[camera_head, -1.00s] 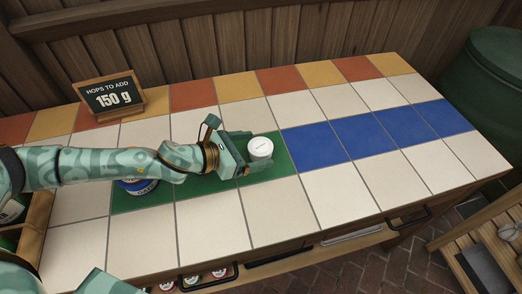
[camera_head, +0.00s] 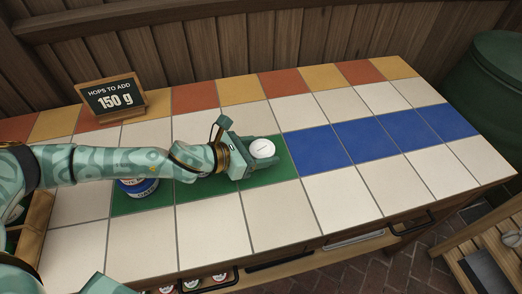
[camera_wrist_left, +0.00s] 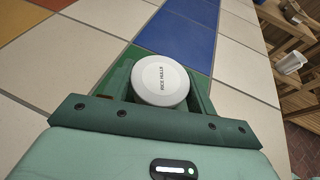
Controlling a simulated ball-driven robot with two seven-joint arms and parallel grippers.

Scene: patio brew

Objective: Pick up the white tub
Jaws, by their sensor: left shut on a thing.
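The white tub (camera_head: 262,148) stands upright on the green tiles (camera_head: 278,171) of the counter. In the left wrist view its round lid (camera_wrist_left: 160,81) reads "RICE HULLS". My left gripper (camera_head: 257,158) is low over the green tiles with its two fingers on either side of the tub, shut on it. The tub's lower part is hidden by the gripper. I cannot tell whether the tub is clear of the tiles. My right gripper is not in view.
A blue-labelled container (camera_head: 137,188) is partly hidden under my left arm. A sign (camera_head: 111,97) reading "HOPS TO ADD 150 g" stands at the back left. The blue tiles (camera_head: 361,141) and the white tiles to the right are clear.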

